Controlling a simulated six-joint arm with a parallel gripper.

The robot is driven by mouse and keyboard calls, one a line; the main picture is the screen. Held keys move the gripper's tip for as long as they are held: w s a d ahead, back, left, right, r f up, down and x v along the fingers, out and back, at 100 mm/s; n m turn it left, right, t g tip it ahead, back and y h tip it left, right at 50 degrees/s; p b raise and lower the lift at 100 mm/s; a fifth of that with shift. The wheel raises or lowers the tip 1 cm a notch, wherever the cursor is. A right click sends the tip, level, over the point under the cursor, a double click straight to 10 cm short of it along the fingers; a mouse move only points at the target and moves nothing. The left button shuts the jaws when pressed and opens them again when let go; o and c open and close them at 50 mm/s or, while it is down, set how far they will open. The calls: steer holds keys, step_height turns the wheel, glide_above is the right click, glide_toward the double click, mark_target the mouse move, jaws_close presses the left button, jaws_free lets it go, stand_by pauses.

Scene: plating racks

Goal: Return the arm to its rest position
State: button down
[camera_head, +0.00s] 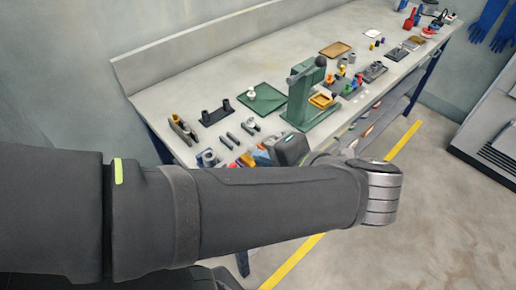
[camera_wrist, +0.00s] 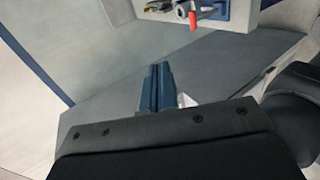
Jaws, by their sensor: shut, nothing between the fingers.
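My arm stretches across the head view from the left edge to a silver joint at the right, in front of the workbench's near edge. My gripper (camera_wrist: 160,86) shows in the wrist view as dark blue fingers close together, shut with nothing between them. No object is at the fingertips. In the head view a dark block at my wrist shows above the arm, but I cannot make out the fingertips there. The workbench (camera_head: 180,92) lies behind the arm, and part of its near edge is hidden by it.
On the bench stand a green press (camera_head: 301,93), a green tray (camera_head: 262,99), a black holder (camera_head: 216,113) and several small parts. A brown tray (camera_head: 335,49) lies farther back. A yellow floor line (camera_head: 404,139) and a grey cabinet (camera_head: 490,130) are at the right. The floor at lower right is clear.

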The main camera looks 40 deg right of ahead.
stand_by(0.6)
steer(key=w+f+t, duration=0.1)
steer(key=w+f, duration=0.1)
steer(key=f, duration=0.5)
steer(key=w+f, duration=0.3)
steer(key=f, duration=0.5)
steer(key=shift+f+t, duration=0.15)
steer(key=shift+t, duration=0.25)
stand_by(0.3)
steer(key=s+r+g, duration=0.1)
steer(key=s+r, duration=0.2)
steer(key=r, duration=0.5)
steer(key=s+r+g, duration=0.1)
steer(key=s+r, duration=0.1)
steer(key=r, duration=0.6)
steer(key=w+f, duration=0.8)
steer(key=f, duration=0.4)
steer(key=s+f+t, duration=0.5)
steer(key=f, duration=0.2)
steer(key=shift+t, duration=0.4)
